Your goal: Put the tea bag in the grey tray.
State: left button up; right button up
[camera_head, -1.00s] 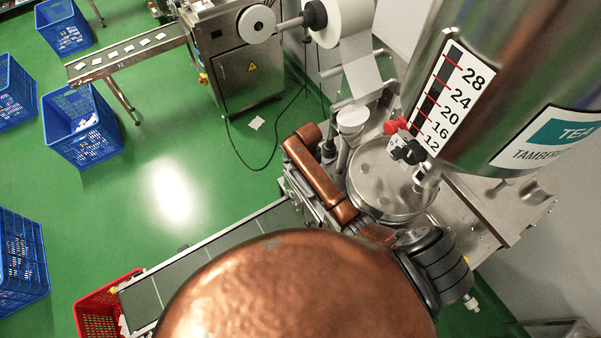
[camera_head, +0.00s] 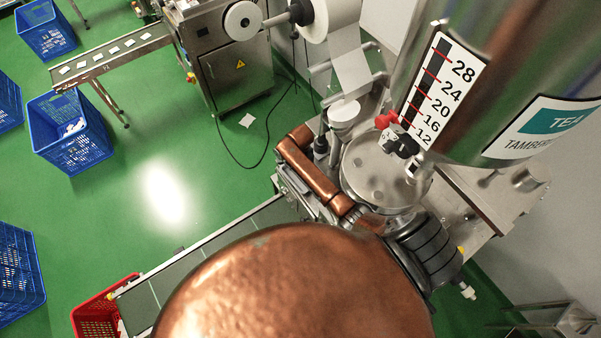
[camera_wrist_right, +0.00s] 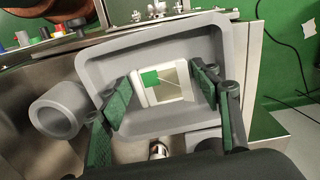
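In the right wrist view the tea bag (camera_wrist_right: 172,90) is a small whitish rectangle with a green square tag and a string. It sits between the fingertips of my right gripper (camera_wrist_right: 161,80). My left gripper is not in view, and the head view shows neither gripper, tray nor bag clearly.
A grey hollow cylinder (camera_wrist_right: 60,108) stands left of the tray. Green floor with a cable (camera_wrist_right: 285,100) lies to the right. In the head view, a conveyor (camera_head: 180,265), a red crate (camera_head: 97,312), blue crates (camera_head: 70,130) and the tea hopper (camera_head: 520,70) surround me.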

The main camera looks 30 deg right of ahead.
jog(key=shift+o, duration=0.9)
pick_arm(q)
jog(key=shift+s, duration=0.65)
pick_arm(e)
jog(key=shift+r, duration=0.1)
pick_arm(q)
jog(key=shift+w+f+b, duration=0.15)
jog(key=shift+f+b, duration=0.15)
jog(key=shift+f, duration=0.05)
pick_arm(e)
notch_tip(320, 180, up, 12)
